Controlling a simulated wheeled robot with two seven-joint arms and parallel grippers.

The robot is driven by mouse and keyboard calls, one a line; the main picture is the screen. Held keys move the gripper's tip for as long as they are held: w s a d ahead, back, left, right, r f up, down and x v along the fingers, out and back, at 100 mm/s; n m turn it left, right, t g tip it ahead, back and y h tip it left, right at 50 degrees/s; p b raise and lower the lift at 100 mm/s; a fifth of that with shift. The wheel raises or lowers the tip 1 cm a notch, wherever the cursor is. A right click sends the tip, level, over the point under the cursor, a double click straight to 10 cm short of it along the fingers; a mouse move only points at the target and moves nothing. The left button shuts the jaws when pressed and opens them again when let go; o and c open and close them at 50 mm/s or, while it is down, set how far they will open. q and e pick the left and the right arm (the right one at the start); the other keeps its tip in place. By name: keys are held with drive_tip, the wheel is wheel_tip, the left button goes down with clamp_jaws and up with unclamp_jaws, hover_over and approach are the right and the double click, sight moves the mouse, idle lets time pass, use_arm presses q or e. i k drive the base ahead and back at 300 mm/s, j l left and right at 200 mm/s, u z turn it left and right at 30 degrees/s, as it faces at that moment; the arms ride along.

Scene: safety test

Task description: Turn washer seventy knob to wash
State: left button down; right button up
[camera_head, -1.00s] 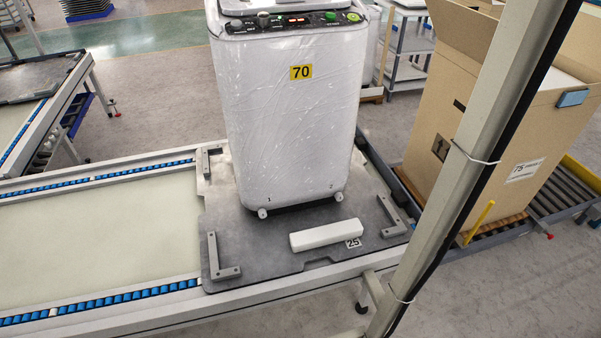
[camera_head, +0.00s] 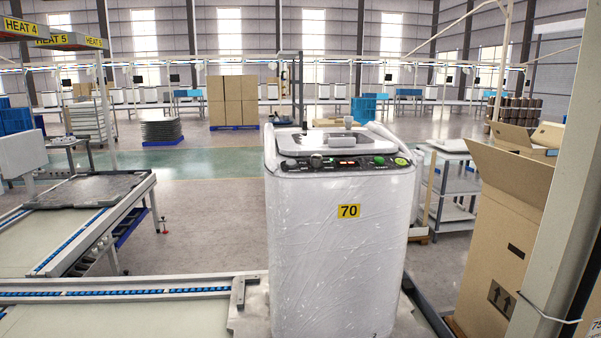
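A white washer (camera_head: 338,250) wrapped in clear film stands upright in the middle of the head view. A yellow label reading 70 (camera_head: 349,211) is on its front. A dark control panel (camera_head: 345,163) runs along the top front edge. A dark round knob with a light rim (camera_head: 316,160) sits left of the panel's middle. A green round button (camera_head: 401,162) is at the right end. The knob's pointer and markings are too small to read. Neither of my grippers is in the picture.
A grey fixture plate (camera_head: 252,310) lies under the washer on a conveyor with blue rollers (camera_head: 130,293). An open cardboard box (camera_head: 500,230) and a slanted metal post (camera_head: 556,220) stand at right. A grey shelf cart (camera_head: 450,190) is behind.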

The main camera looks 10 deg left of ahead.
sight(317, 162)
drive_tip(key=k+j+z, duration=0.1)
drive_tip(key=j, duration=0.25)
drive_tip(key=k+j+z, duration=0.1)
drive_tip(key=j, duration=0.3)
drive_tip(key=k+j+z, duration=0.1)
drive_tip(key=j, duration=0.25)
drive_tip(key=k+j, duration=0.2)
drive_tip(key=k+j+z, duration=0.15)
drive_tip(key=j, duration=0.3)
